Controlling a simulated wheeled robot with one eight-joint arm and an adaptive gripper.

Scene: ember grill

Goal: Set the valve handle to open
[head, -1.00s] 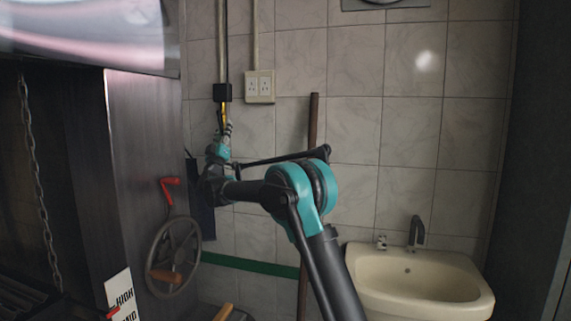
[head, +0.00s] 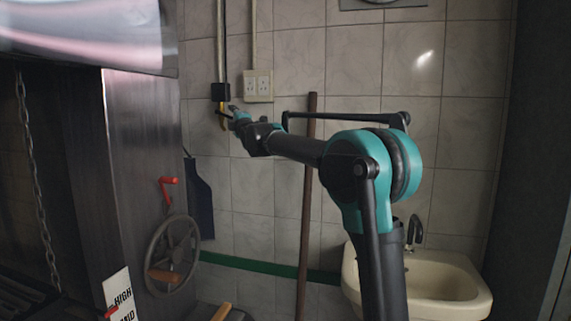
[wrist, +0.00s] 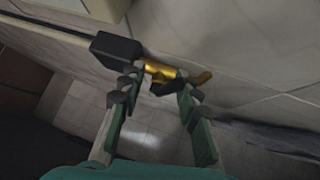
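A yellow valve (head: 222,119) sits on the wall pipe just below a black box, partly hidden by my gripper in the head view. My gripper (head: 233,111) is at the valve's right in the head view. In the wrist view my gripper (wrist: 158,84) is open, with one finger on each side of the brass valve body. I cannot tell whether either finger touches it.
The black box (head: 220,91) and a white wall socket (head: 258,86) are close to the valve. A brown pole (head: 307,190) leans on the tiled wall. A grill with a handwheel (head: 172,255) and red crank (head: 168,183) stands left; a sink (head: 440,285) is right.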

